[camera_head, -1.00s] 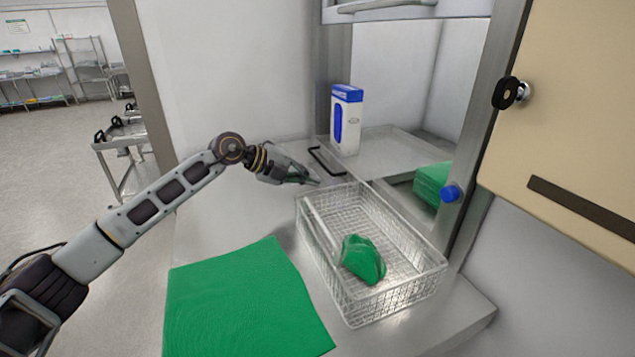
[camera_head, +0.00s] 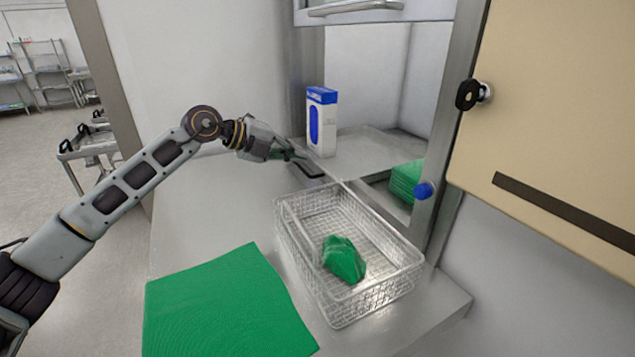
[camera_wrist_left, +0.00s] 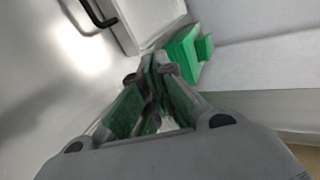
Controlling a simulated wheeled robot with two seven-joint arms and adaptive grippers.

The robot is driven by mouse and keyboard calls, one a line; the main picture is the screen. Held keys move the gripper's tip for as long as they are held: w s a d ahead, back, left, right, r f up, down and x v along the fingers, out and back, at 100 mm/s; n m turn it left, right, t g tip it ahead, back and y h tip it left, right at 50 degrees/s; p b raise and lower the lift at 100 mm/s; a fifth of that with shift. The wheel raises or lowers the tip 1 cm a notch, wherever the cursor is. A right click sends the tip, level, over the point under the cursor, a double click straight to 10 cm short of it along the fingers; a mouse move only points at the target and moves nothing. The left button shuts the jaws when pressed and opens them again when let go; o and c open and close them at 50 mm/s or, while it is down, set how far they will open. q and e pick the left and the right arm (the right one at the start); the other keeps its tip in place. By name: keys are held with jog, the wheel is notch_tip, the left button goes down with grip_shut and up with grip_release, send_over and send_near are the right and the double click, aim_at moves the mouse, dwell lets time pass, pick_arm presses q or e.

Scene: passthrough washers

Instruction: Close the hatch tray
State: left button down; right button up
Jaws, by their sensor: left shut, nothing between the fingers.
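The hatch tray (camera_head: 365,143) is a flat grey metal tray lying in the wall opening, with a black bar handle (camera_head: 314,174) at its near left side. My left gripper (camera_head: 299,157) is shut and empty, right at the handle in the head view, overlapping part of it. Whether they touch cannot be told. In the left wrist view my gripper (camera_wrist_left: 160,62) has its fingertips together, and a black bar handle (camera_wrist_left: 98,14) shows at upper left, apart from the fingertips. My right gripper is not in view.
A white and blue carton (camera_head: 322,122) stands at the tray's left end. A wire basket (camera_head: 392,283) holding a green bundle (camera_head: 343,260) stands on the counter. A green cloth (camera_head: 225,305) lies in front. A beige door (camera_head: 560,120) stands open at right.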

pick_arm(q)
jog(key=d+r+m+p, duration=0.1)
jog(key=d+r+m, duration=0.1)
jog(key=d+r, duration=0.7)
jog(key=w+a+f+m+g+y, duration=0.2)
jog(key=a+f+m+y, duration=0.5)
jog(key=f+m, duration=0.5)
jog(key=shift+w+a+f+m+g+y, duration=0.25)
jog(key=shift+a+m+g, duration=0.35)
jog(key=shift+a+m, duration=0.6)
jog(key=shift+d, duration=0.3)
